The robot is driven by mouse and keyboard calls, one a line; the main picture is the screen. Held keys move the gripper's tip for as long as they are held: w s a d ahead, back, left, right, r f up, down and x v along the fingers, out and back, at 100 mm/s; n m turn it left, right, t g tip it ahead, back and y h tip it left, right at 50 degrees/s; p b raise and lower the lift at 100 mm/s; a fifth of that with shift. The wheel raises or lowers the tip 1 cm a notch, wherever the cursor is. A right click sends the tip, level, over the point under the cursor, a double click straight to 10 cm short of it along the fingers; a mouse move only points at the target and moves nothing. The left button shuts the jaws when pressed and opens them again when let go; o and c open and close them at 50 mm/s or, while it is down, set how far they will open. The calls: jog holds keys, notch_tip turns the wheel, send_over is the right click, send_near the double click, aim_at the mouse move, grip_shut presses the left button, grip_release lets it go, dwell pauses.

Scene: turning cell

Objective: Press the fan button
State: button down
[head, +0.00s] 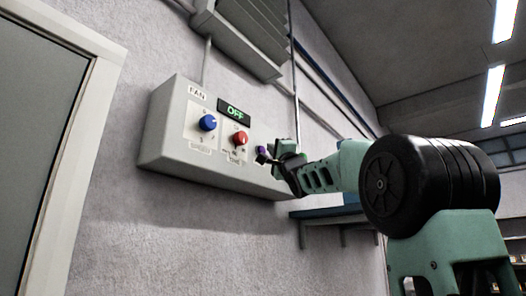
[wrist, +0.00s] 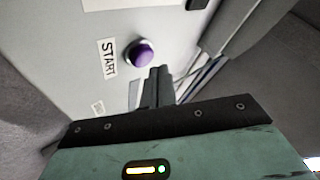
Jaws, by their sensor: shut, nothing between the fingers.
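The fan control box (head: 165,150) is a grey box on the wall, with a FAN label and a display (head: 235,112) reading OFF. A round purple button (head: 261,149) sits at its right end, partly hidden by my gripper (head: 264,158). In the wrist view the purple button (wrist: 140,54) has a light ring and stands beside a START label (wrist: 108,58). My gripper (wrist: 160,70) is shut and empty, its fingertips just below and right of the button in that view. I cannot tell whether they touch it.
A blue knob (head: 208,123) and a red knob (head: 240,138) are on the box left of the button. A louvred vent (head: 240,35) hangs above. A blue shelf (head: 330,212) is below right, and a door (head: 40,130) is at far left.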

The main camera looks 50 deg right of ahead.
jog(key=shift+w, duration=0.1)
jog(key=shift+w+h, duration=0.3)
jog(key=shift+w, duration=0.05)
jog(key=shift+w+a, duration=0.1)
jog(key=shift+w, duration=0.35)
dwell(0.8)
jog(key=shift+s, duration=0.8)
jog(key=shift+s, duration=0.1)
jog(key=s, duration=0.5)
jog(key=shift+d, duration=0.3)
dwell(0.8)
